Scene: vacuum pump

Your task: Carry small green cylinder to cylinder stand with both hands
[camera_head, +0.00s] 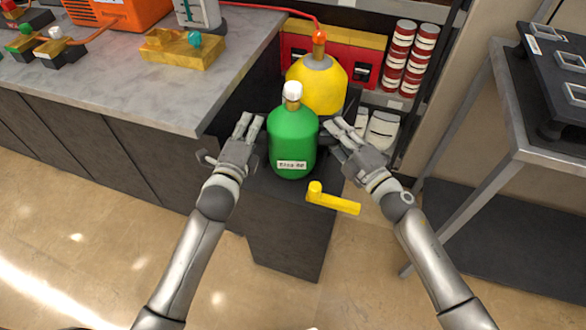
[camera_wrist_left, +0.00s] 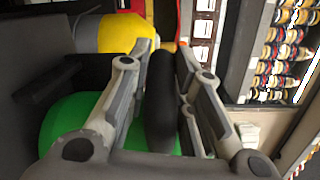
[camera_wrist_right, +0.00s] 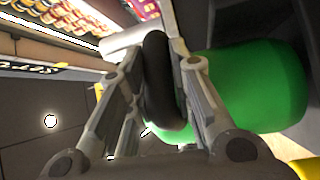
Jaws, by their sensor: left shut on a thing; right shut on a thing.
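The small green cylinder (camera_head: 291,140) is upright in the middle of the head view, with a white cap and a white label. My left gripper (camera_head: 247,124) is at its left side, shut on a black side handle (camera_wrist_left: 160,100). My right gripper (camera_head: 335,127) is at its right side, shut on the other black handle (camera_wrist_right: 160,80). A dark stand (camera_head: 285,235) with a yellow lever (camera_head: 334,199) is below the cylinder. I cannot tell whether the cylinder touches it, as the contact is hidden.
A larger yellow cylinder (camera_head: 316,84) stands right behind the green one. A grey-topped bench (camera_head: 120,85) with fittings is at the left. A metal table (camera_head: 550,130) with a dark device is at the right. The floor in front is clear.

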